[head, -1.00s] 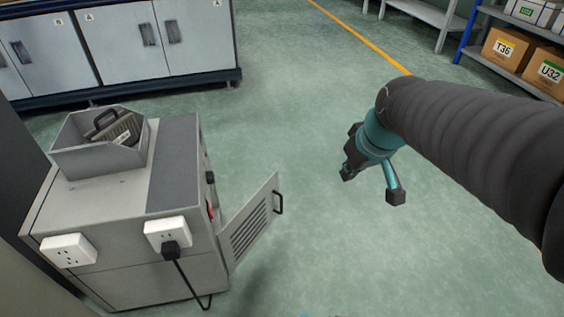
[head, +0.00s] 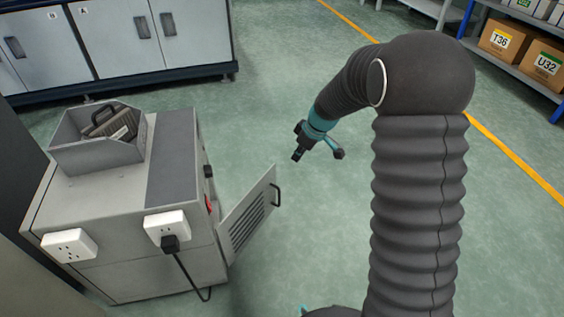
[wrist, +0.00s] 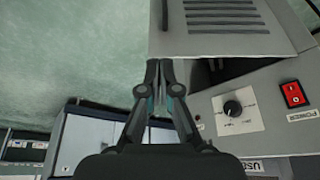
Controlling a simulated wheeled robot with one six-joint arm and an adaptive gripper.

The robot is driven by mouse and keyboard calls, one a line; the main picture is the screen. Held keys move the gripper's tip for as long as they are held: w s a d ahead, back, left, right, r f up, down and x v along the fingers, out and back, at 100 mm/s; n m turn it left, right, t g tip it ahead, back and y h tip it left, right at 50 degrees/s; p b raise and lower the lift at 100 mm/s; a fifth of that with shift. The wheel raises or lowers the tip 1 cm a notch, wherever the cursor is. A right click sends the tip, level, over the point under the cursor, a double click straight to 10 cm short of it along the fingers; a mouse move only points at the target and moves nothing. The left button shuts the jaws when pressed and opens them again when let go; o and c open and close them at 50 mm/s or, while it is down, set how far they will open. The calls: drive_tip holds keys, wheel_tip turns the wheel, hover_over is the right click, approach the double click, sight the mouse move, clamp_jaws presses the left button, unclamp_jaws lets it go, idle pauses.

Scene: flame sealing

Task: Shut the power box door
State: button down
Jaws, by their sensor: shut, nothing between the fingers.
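The power box (head: 185,255) is a grey cabinet at the lower left of the head view. Its door (head: 248,217), grey with vent slots and a dark handle (head: 276,194), stands open, swung out to the right. My gripper (head: 296,157) is shut and empty, beyond the door and a little right of its handle, apart from it in that view. In the wrist view the closed fingertips (wrist: 159,64) appear at the lower edge of the door (wrist: 225,25); I cannot tell whether they touch. A red power switch (wrist: 294,93) and a black knob (wrist: 233,108) show on the box front.
An open grey bin (head: 100,140) holding a dark item sits on the box. White sockets (head: 68,244) and a plugged black cable (head: 190,272) are on its near side. Cabinets (head: 120,40) stand behind at left, shelves with cartons (head: 505,42) at right. Green floor is clear between.

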drive_tip(key=b, duration=0.1)
approach(272, 175)
wheel_tip(272, 175, down, 4)
drive_tip(key=s+d, duration=0.1)
drive_tip(key=d, duration=0.1)
drive_tip(key=shift+w+a+r, duration=0.15)
drive_tip(key=shift+w+a, duration=0.25)
drive_tip(key=shift+a, duration=0.45)
drive_tip(key=shift+w+a+r, duration=0.1)
drive_tip(key=shift+w+a, duration=0.3)
drive_tip(key=shift+a, duration=0.4)
